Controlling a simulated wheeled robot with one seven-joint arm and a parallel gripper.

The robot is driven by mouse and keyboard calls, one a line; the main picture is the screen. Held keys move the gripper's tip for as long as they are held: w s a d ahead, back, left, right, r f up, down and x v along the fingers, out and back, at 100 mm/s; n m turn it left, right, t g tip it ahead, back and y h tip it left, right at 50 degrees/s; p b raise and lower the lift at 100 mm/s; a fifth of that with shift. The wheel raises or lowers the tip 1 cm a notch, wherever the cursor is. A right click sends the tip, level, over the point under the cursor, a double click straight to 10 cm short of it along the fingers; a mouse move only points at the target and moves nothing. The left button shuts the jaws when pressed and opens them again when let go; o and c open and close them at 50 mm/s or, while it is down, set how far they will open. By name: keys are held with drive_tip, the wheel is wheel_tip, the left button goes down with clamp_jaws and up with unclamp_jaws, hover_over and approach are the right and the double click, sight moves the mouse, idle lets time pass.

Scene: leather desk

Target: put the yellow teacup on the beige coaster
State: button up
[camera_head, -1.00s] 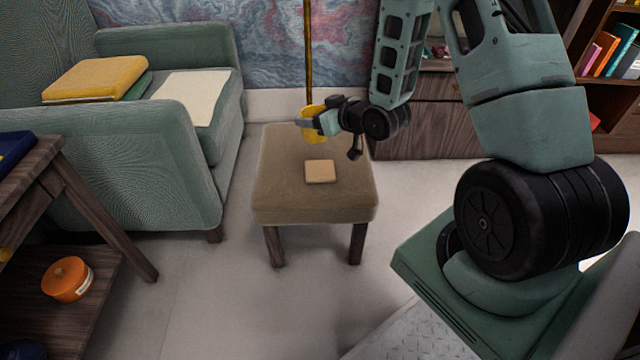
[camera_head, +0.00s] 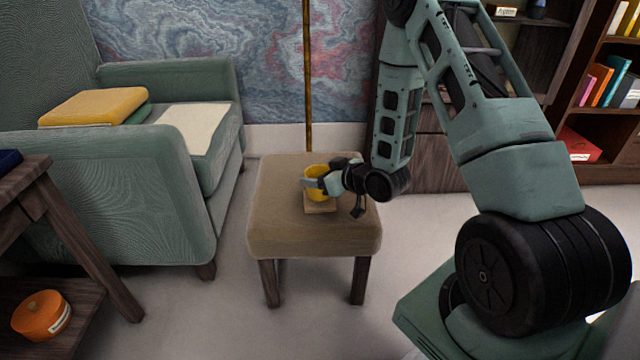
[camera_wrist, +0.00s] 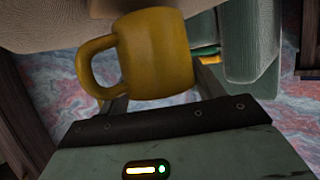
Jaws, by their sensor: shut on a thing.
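The yellow teacup (camera_head: 315,190) is between the fingers of my gripper (camera_head: 318,184), which is shut on it. In the wrist view the teacup (camera_wrist: 156,52) fills the space between the fingers, with its handle to the left. The beige coaster (camera_head: 320,208) lies on the brown stool (camera_head: 275,220), and its front part shows below the teacup. The teacup is at or just above the coaster. I cannot tell whether they touch, as the gripper and cup hide the coaster's back part.
A green armchair (camera_head: 150,180) stands left of the stool. A wooden side table (camera_head: 60,195) with an orange pot (camera_head: 41,315) on its lower shelf is at the front left. A thin brass pole (camera_head: 307,80) rises behind the stool. The stool top around the coaster is clear.

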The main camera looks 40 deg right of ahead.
drive_tip(key=shift+f, duration=0.7)
drive_tip(key=shift+f, duration=0.1)
drive_tip(key=o, duration=1.2)
